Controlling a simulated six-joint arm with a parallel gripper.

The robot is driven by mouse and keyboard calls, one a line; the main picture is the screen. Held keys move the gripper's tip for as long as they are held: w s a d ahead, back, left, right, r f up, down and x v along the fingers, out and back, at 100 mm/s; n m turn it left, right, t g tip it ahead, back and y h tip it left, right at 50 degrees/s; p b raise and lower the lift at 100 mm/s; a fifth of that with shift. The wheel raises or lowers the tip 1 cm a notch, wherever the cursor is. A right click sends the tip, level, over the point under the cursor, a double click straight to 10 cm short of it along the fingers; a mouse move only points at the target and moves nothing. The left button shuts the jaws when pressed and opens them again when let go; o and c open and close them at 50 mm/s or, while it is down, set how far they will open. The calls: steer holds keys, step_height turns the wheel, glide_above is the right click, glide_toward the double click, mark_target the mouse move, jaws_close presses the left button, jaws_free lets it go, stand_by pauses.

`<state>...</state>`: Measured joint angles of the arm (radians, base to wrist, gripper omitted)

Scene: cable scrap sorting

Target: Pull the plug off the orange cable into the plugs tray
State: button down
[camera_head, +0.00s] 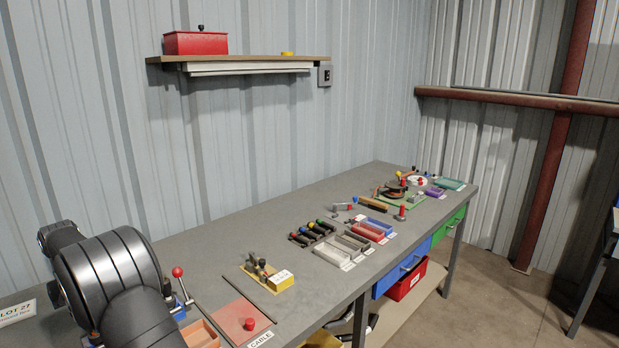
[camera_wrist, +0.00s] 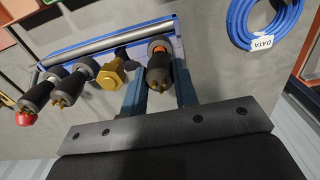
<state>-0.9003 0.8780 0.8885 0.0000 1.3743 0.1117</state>
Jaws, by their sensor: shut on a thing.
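My gripper (camera_wrist: 160,86) is shut on a black plug (camera_wrist: 159,66) with a grey collar and brass-coloured pins. Its two blue-grey fingers stand on either side of the plug, and a bit of orange shows beside it. Two similar black plugs (camera_wrist: 79,82) (camera_wrist: 40,92) and a brass hex piece (camera_wrist: 110,74) sit in a row to its left, along a grey bar (camera_wrist: 105,42) with blue edging. I cannot make out the orange cable's run or whether the plug is still joined to it. In the head view my arm hides the gripper. I cannot identify the plugs tray for sure.
A blue cable coil (camera_wrist: 262,22) tagged DATA lies at the upper right of the wrist view. A red-knobbed lever (camera_head: 178,272), an orange tray (camera_head: 199,334) and a red plate (camera_head: 241,318) labelled CABLE stand near my arm.

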steer(key=shift+r, duration=2.3)
steer(key=s+d+f+n, duration=0.3)
steer(key=n, duration=0.1)
steer(key=s+d+f+n, duration=0.3)
steer(key=d+n, duration=0.1)
steer(key=s+d+f+n, duration=0.2)
steer(key=s+d+n, duration=0.1)
steer(key=d, duration=0.1)
steer(key=shift+s+f+n, duration=0.15)
steer(key=shift+f+n, duration=0.25)
steer(key=shift+s+f, duration=0.1)
steer(key=shift+f, duration=1.9)
steer(key=shift+f, duration=0.6)
